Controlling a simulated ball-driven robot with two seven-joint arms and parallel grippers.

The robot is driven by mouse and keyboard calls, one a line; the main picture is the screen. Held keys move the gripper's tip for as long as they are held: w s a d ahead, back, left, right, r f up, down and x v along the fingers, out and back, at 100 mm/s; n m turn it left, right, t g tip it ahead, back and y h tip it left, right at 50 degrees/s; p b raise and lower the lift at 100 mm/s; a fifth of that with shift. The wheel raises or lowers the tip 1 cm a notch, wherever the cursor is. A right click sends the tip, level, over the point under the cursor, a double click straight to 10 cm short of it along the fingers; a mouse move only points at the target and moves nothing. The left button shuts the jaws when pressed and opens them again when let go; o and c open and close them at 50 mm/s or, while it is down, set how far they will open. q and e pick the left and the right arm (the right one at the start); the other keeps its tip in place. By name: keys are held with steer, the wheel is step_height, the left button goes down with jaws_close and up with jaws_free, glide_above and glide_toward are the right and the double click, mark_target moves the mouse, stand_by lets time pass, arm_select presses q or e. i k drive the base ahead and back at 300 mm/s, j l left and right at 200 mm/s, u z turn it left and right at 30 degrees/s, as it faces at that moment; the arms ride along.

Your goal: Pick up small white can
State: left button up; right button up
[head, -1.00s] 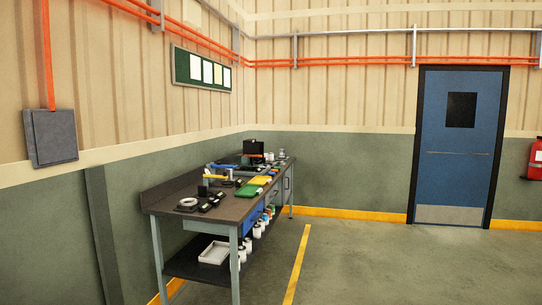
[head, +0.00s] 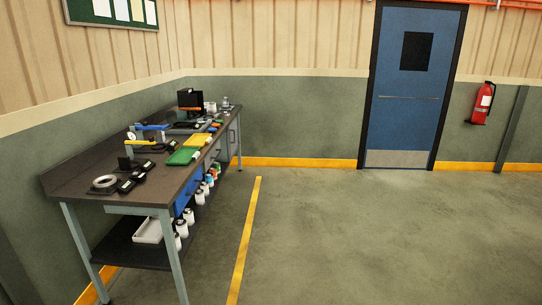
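Several small white cans with dark tops stand in a row on the lower shelf of the workbench. The nearest white can (head: 177,242) is beside a white tray. Another white can (head: 182,228) stands just behind it, and more white cans (head: 189,216) follow farther back. A front leg of the bench stands close to the nearest can. Which can is the smallest is too small to tell. Neither of my grippers is in the head view.
The workbench (head: 85,177) runs along the left wall, its top holding tools, a tape roll (head: 104,182) and green and yellow cloth-like items (head: 184,156). A white tray (head: 147,231) lies on the lower shelf (head: 120,252). Open floor (head: 360,235) lies right of the bench.

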mark_target(212, 105)
steer(key=i, duration=5.6)
steer(key=i+l+u, duration=0.1)
steer(key=i, duration=0.4)
steer(key=i+l+u, duration=0.1)
steer(key=i, duration=0.35)
steer(key=i+l+u, duration=0.1)
steer(key=i, duration=0.35)
steer(key=i+l+u, duration=0.1)
steer(key=i+l, duration=0.15)
steer(key=i, duration=0.25)
